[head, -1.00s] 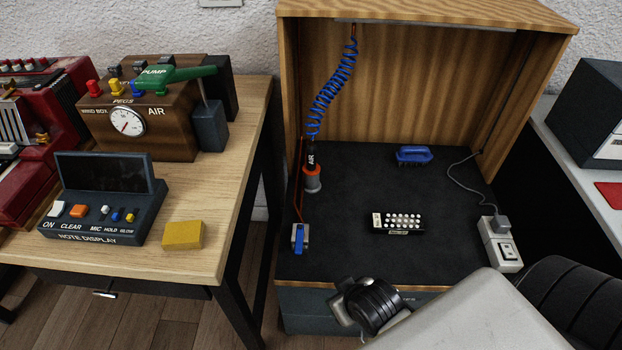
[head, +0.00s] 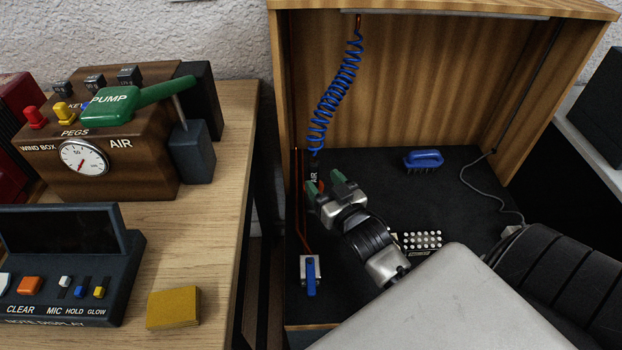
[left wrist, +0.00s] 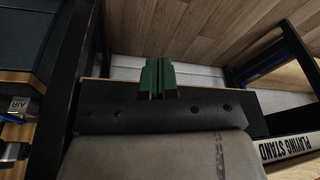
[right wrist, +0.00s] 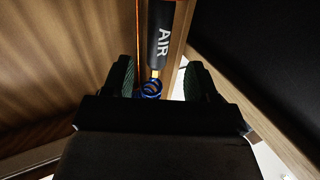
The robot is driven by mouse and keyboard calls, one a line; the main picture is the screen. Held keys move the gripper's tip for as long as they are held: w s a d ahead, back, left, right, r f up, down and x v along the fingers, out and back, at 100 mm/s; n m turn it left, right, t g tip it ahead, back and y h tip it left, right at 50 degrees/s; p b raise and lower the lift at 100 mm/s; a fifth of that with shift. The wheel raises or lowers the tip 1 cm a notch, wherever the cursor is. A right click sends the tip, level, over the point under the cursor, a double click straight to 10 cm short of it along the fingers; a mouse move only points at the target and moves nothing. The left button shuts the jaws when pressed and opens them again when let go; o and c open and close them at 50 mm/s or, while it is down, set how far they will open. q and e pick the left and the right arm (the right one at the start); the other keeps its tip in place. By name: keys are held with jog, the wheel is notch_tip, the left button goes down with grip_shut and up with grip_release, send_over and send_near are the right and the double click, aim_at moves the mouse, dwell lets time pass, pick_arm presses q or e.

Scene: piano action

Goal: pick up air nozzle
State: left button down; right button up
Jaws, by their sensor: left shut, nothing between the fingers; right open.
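The air nozzle (head: 314,174) is a dark cylinder marked AIR, hanging from a blue coiled hose at the left inner side of the wooden booth. In the head view its lower part is hidden behind my right gripper (head: 326,182). In the right wrist view the nozzle (right wrist: 162,38) shows beyond the open green-padded fingers of my right gripper (right wrist: 158,72), lined up with the gap between them. I cannot tell whether any finger touches it. My left gripper (left wrist: 159,76) is shut and empty, over the floor in the left wrist view, and is outside the head view.
The booth's dark floor holds a blue brush (head: 424,160), a board with white dots (head: 420,241) and a blue-handled valve (head: 311,274). An orange line runs up the left side by the nozzle. A wooden table (head: 220,215) with a pump box (head: 130,150) stands to the left.

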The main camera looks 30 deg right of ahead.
aim_at(316, 175)
jog(key=shift+w+d, duration=0.1)
jog(key=shift+w, duration=0.9)
jog(key=w, duration=0.1)
jog(key=w+b, duration=0.1)
jog(key=w, duration=0.2)
jog(key=shift+w+d+f+b, duration=0.1)
jog(key=shift+d+f+b, duration=0.2)
jog(key=shift+f, duration=0.05)
jog(key=shift+w, duration=0.55)
pick_arm(q)
jog(key=shift+w+d+f+t, duration=0.15)
jog(key=shift+w+f+t, duration=0.35)
jog(key=shift+f, duration=0.3)
pick_arm(e)
grip_shut()
